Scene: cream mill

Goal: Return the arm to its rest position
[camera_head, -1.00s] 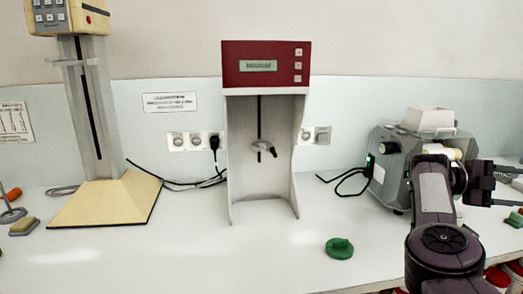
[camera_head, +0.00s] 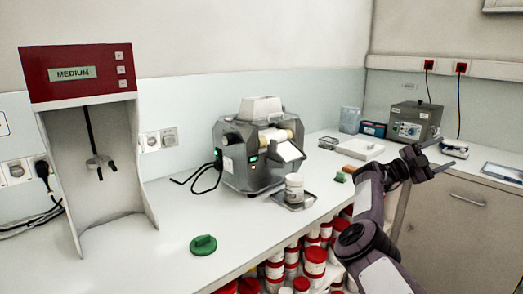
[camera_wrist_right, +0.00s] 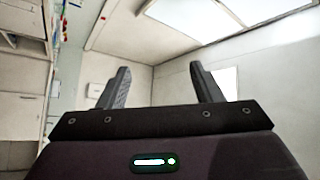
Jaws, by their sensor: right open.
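My right arm rises from the lower right in the head view. Its right gripper (camera_head: 443,154) is open, points to the right and is held in front of the worktop's right part. In the right wrist view the two fingers (camera_wrist_right: 160,72) are spread apart with nothing between them, against wall and ceiling. The grey mill (camera_head: 250,150) with rollers and a green light stands on the worktop, left of the arm. A white jar (camera_head: 294,187) stands in front of it on a small metal tray (camera_head: 312,197). My left gripper is not in view.
A red-topped mixer stand (camera_head: 80,75) reading MEDIUM is at left, with a green lid (camera_head: 203,244) before it. Red-lidded jars (camera_head: 314,263) fill the shelf below the worktop edge. A grey device (camera_head: 415,122) sits on the back right counter. Worktop (camera_head: 165,265) is bare at front left.

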